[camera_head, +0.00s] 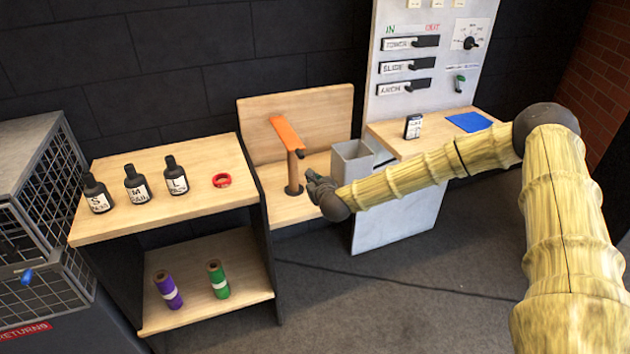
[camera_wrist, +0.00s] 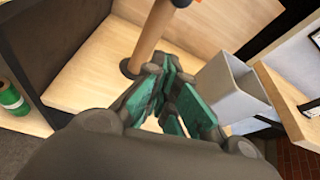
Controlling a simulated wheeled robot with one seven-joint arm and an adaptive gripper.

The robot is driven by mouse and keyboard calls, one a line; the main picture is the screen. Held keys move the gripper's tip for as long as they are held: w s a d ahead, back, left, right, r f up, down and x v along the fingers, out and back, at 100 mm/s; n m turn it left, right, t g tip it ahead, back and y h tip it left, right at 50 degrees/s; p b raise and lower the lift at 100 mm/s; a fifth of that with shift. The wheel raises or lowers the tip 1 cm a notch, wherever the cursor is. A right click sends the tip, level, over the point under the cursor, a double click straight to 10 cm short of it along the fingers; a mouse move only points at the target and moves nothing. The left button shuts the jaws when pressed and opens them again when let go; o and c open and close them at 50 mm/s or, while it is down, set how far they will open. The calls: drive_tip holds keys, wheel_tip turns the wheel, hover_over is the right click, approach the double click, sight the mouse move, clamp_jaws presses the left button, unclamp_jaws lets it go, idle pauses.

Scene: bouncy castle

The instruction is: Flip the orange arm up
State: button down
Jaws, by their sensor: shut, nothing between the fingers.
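The orange arm (camera_head: 287,132) sits on top of a wooden post (camera_head: 292,173) and slopes down toward the right, with a dark piece at its lower end. The post stands on a dark round base on the low wooden bench. In the wrist view only a bit of the orange arm (camera_wrist: 181,2) shows at the top edge, above the post (camera_wrist: 150,38). My gripper (camera_head: 312,178) is just right of the post, below the orange arm. In the wrist view my gripper (camera_wrist: 168,75) has its green-padded fingers shut and empty, near the post's base; contact cannot be told.
A grey open bin (camera_head: 352,160) stands close to the right of my gripper. A wooden table (camera_head: 215,180) with dark bottles and a red ring is at the left. A control panel (camera_head: 425,55) with a shelf rises at the right. Grey floor is free in front.

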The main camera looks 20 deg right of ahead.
drive_tip(key=shift+w+a+r+p, duration=0.1)
drive_tip(key=shift+w+r+p, duration=0.3)
drive_tip(key=shift+w+p, duration=0.2)
drive_tip(key=shift+w+a+r+p, duration=0.15)
drive_tip(key=shift+w+r+p, duration=0.3)
drive_tip(key=shift+w, duration=0.3)
drive_tip(key=shift+w+a+r+p, duration=0.1)
drive_tip(key=shift+w+r+p, duration=0.3)
drive_tip(key=shift+w+p, duration=0.2)
drive_tip(key=shift+r, duration=0.1)
